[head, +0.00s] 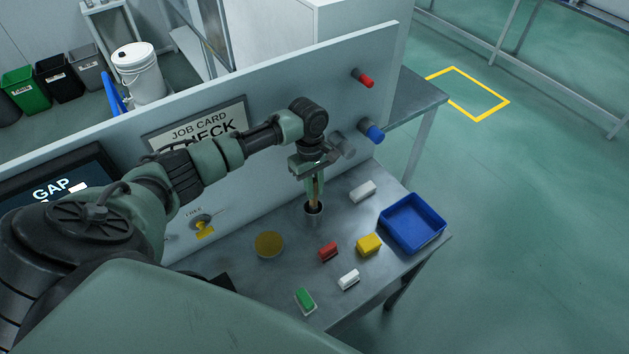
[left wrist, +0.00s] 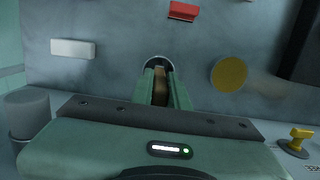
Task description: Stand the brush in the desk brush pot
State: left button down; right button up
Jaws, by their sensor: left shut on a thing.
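The brush (head: 315,201) shows as a narrow brown strip between the fingers of my left gripper (head: 314,192), which points down and is shut on it. The brush also shows between the fingers in the left wrist view (left wrist: 160,86). The small grey desk brush pot (head: 314,215) stands on the bench directly below the fingers. The brush's lower end appears to be at or inside the pot's mouth; how deep, I cannot tell. In the left wrist view the pot's round rim (left wrist: 158,61) shows just past the fingertips. My right gripper is not in view.
A blue tray (head: 440,237) sits at the bench's right edge. Near the pot lie a white block (head: 362,191), red block (head: 328,252), yellow block (head: 368,244) and yellow disc (head: 269,244). The upright panel (head: 270,95) with red and blue pegs stands behind.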

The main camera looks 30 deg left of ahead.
pick_arm(q)
jog(key=c, duration=1.3)
grip_release()
jog(key=r, duration=0.2)
jog(key=r+b, duration=0.1)
jog(key=r, duration=0.1)
jog(key=r+b, duration=0.1)
jog(key=r, duration=0.1)
jog(key=shift+w+a+r, duration=0.2)
jog(key=shift+a+r, duration=0.15)
jog(key=shift+r, duration=0.45)
